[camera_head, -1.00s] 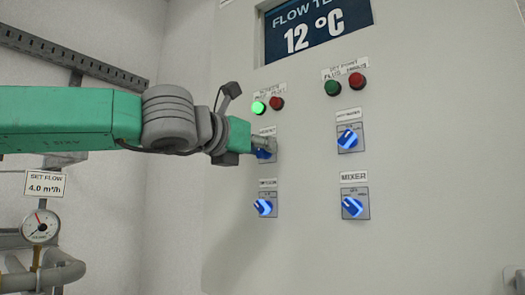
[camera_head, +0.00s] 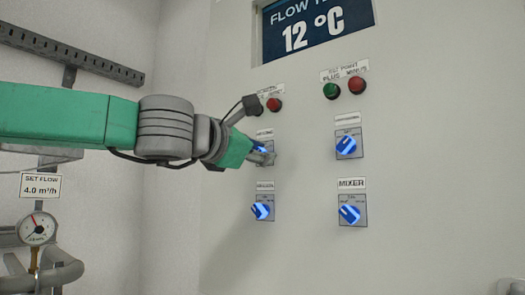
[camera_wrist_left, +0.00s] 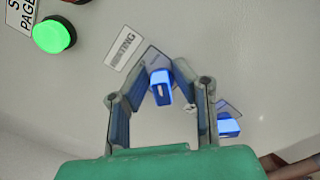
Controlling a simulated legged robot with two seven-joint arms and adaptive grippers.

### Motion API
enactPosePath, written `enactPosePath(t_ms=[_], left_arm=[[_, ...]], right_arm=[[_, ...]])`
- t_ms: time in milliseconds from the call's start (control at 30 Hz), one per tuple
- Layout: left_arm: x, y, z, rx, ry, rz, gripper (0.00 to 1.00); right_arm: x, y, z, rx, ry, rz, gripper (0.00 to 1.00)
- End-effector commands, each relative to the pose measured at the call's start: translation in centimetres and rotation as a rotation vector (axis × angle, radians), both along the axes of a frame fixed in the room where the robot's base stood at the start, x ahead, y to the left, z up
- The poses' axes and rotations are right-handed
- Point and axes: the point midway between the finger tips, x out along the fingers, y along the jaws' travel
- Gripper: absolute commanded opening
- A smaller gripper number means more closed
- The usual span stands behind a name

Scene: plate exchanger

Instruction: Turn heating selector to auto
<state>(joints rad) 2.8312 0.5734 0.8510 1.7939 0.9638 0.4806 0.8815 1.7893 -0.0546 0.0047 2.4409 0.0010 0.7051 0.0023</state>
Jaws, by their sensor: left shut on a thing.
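The heating selector (camera_wrist_left: 160,88) is a blue knob on a grey plate, with the "HEATING" label (camera_wrist_left: 123,48) beside it in the left wrist view. In the head view a bit of the selector (camera_head: 259,148) shows at the left gripper's tip. My left gripper (camera_wrist_left: 162,100) has one finger on each side of the knob and is shut on it; the exact contact is hard to see. The left gripper (camera_head: 266,156) also shows in the head view, tilted at the panel. The right gripper is not in view.
Below the heating selector is another blue selector (camera_head: 262,211). To the right are an upper selector (camera_head: 348,146) and the mixer selector (camera_head: 350,215). Red (camera_head: 356,85) and green (camera_head: 331,91) buttons sit above. A gauge (camera_head: 37,229) and pipes are at lower left.

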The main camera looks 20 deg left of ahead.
Motion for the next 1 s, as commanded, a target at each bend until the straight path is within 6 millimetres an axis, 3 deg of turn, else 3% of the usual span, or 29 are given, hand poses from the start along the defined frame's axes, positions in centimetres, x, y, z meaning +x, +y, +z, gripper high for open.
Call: enactPosePath(t_ms=[300, 767, 800, 833, 1000], left_arm=[[-0.18, -0.34, -0.28, 0.098, -0.031, -0.007, 0.0], [-0.16, -0.4, -0.43, 0.112, -0.035, -0.008, 0.0], [-0.15, -0.4, -0.44, 0.111, -0.034, -0.009, 0.29], [-0.15, -0.4, -0.44, 0.111, -0.034, -0.009, 0.34], [0.03, -0.29, -0.36, 0.11, -0.035, -0.006, 0.34]], right_arm=[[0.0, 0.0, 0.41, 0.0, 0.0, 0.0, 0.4], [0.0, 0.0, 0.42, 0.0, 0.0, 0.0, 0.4], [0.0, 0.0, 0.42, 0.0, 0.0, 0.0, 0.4], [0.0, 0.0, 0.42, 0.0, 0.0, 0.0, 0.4], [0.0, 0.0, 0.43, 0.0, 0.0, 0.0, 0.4]])
